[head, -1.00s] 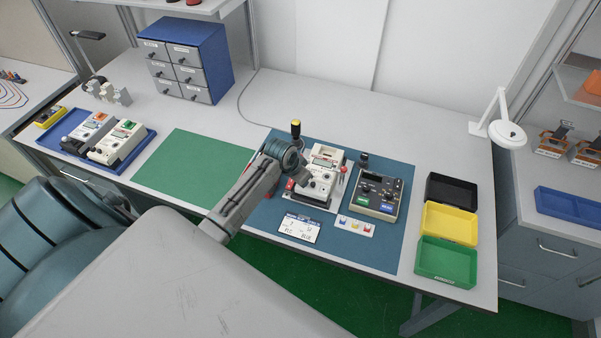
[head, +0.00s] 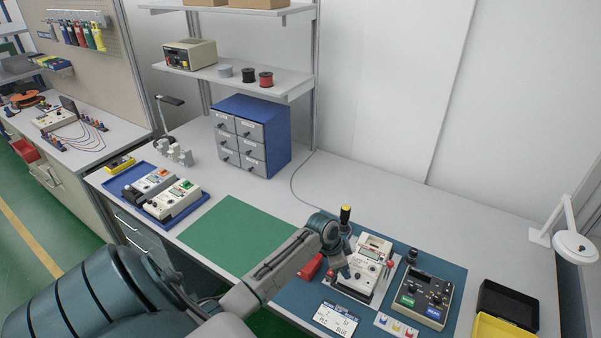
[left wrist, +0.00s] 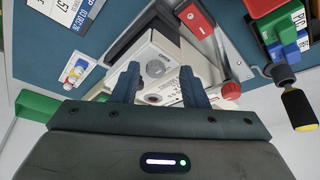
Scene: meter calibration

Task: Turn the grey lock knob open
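A white meter (head: 371,256) with a small display sits in a fixture on the blue mat (head: 458,285). My left gripper (head: 345,272) is low at the meter's left front in the head view. In the left wrist view, my left gripper (left wrist: 158,82) is open, its two dark fingers pointing at the meter's face (left wrist: 178,50). A round grey knob (left wrist: 155,69) on that face lies between the fingertips, with a gap on each side. I cannot tell whether the fingers touch the meter, or which way the knob is turned. My right gripper is out of view.
A yellow-topped black handle (head: 345,213) and a red-topped lever (head: 390,264) rise close to the meter. A label card (head: 336,319) lies in front. The green mat (head: 237,237) is clear.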

